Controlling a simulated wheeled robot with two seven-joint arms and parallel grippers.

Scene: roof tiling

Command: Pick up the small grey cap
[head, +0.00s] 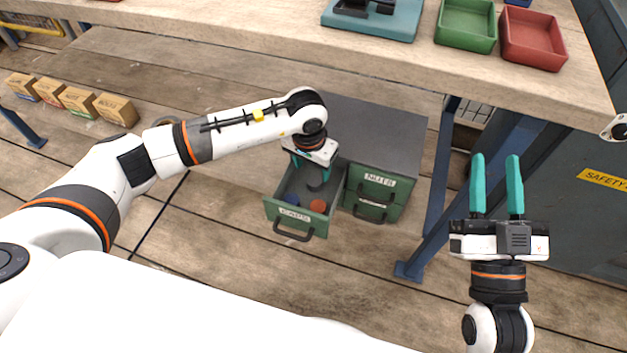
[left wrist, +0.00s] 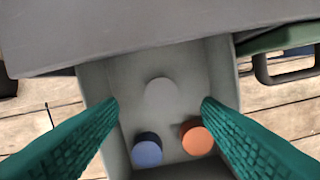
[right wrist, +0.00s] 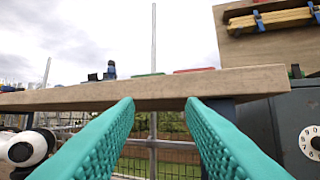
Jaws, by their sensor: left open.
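The small grey cap (left wrist: 161,91) lies on the floor of the open drawer, further back than two other caps, and its grey nearly matches the drawer. My left gripper (left wrist: 160,105) is open, its teal fingers on either side of the drawer in the left wrist view, with nothing between them. In the head view my left gripper (head: 310,160) points down over the back of the drawer (head: 268,207). The grey cap cannot be made out clearly there.
A blue cap (left wrist: 147,149) and an orange cap (left wrist: 195,138) lie near the drawer's front. The grey cabinet top (head: 375,130) overhangs behind the drawer. A closed green drawer (head: 378,183) is beside it. The wooden bench (head: 400,55) with trays (head: 533,40) stands above.

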